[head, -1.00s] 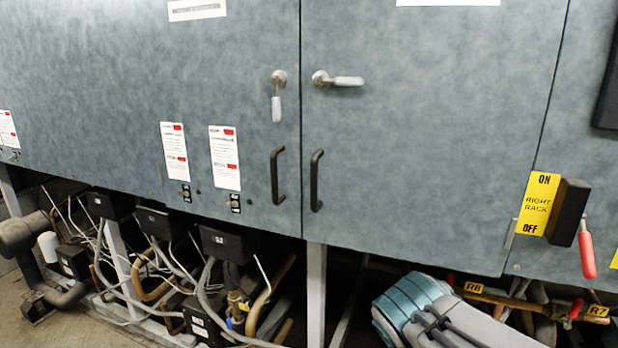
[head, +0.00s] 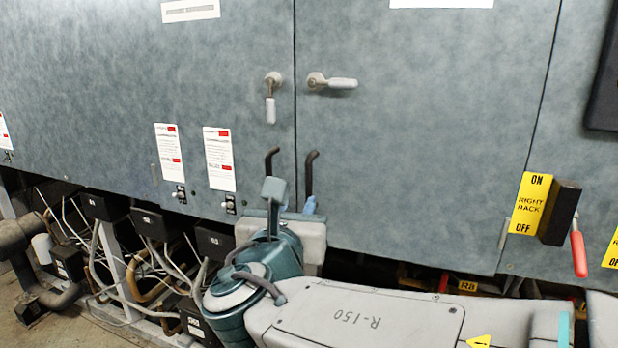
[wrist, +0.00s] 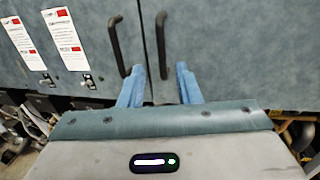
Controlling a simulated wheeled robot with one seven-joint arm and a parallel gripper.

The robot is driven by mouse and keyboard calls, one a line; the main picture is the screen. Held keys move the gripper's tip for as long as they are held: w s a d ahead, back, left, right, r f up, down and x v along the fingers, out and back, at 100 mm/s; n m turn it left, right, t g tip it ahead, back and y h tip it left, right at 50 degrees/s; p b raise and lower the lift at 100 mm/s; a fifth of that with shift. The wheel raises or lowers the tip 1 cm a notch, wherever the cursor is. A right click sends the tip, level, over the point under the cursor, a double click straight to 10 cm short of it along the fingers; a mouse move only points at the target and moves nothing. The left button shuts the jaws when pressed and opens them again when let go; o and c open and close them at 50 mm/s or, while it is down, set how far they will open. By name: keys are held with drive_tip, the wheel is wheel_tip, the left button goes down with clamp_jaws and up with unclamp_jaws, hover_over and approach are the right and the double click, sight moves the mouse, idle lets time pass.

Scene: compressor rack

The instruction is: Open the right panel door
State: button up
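The right panel door (head: 430,170) is a grey-blue sheet, closed flush beside the left door (head: 110,80). Its silver latch lever (head: 342,83) points sideways to the right. Its black pull handle (head: 310,172) stands upright near the seam; in the wrist view it (wrist: 160,40) runs down between my fingertips. My gripper (wrist: 160,69) is open, blue fingers apart, low in front of the doors. In the head view my gripper (head: 291,200) hides the lower part of the handles. I cannot tell whether the fingers touch the handle.
The left door's black handle (wrist: 117,45) is close to my left finger. Its latch lever (head: 270,108) hangs down. A yellow-labelled switch with a red lever (head: 579,252) juts out at right. Pipes and black boxes (head: 100,205) fill the space below.

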sight(308, 180)
drive_tip(key=w, duration=0.4)
drive_tip(key=w+d+p, duration=0.1)
drive_tip(key=w, duration=0.3)
drive_tip(key=w+d+p, duration=0.1)
drive_tip(key=w, duration=0.3)
clamp_jaws()
